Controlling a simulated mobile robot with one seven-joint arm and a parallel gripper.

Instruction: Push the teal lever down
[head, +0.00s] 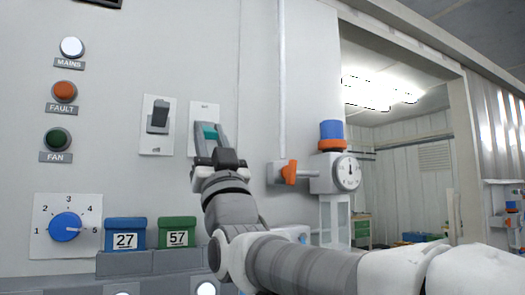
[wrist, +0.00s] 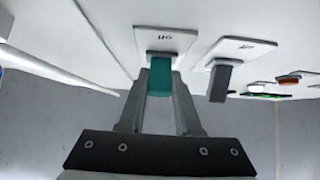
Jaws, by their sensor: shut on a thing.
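The teal lever (wrist: 160,77) sticks out from a white wall plate (wrist: 165,42) marked "off" in the wrist view. It lies between the two fingers of my gripper (wrist: 162,85), which are shut on it. In the head view the teal lever (head: 210,131) shows only in part. My gripper (head: 213,145) covers the rest of it and the lower part of its plate. The exact tilt of the lever is hard to tell.
A dark grey lever (head: 158,117) on its own plate is just left. Below are a blue bin (head: 125,233) marked 27 and a green bin (head: 177,231) marked 57. An orange valve handle (head: 290,172) and a gauge (head: 347,172) are at right. A blue dial (head: 65,227) is lower left.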

